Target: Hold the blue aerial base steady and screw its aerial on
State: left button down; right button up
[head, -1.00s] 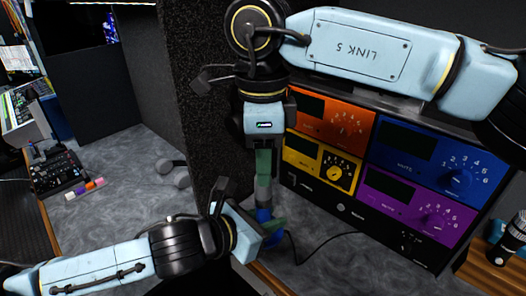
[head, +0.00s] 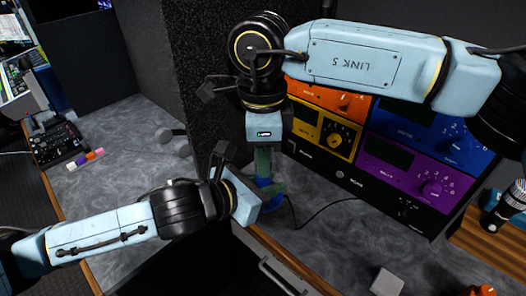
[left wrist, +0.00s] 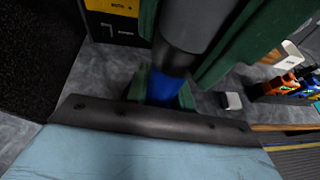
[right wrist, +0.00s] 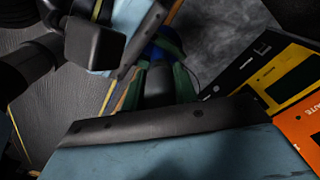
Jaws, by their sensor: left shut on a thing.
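The blue aerial base (head: 264,183) shows low between the arms in the head view, and in the left wrist view (left wrist: 163,88). My left gripper (head: 271,193) comes in from the left and is shut on it, with green fingers either side. The aerial (left wrist: 188,28), a grey cylinder with a darker lower end, stands upright on the base. My right gripper (head: 263,162) points down from above, its green fingers either side of the aerial, close to the base. They look apart with small gaps to the aerial. In the right wrist view the aerial's dark body (right wrist: 158,86) lies between them.
A rack of orange, yellow, blue and purple units (head: 385,145) stands close behind on the right. A dark foam partition (head: 185,70) is behind on the left. A cable (head: 320,212) runs along the counter. A drawer handle (head: 283,275) is in front.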

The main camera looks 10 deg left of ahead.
jog(key=c, duration=0.5)
jog(key=o, duration=1.1)
jog(key=shift+r, duration=0.1)
notch_tip(320, 180, up, 12)
jog(key=shift+f, duration=0.1)
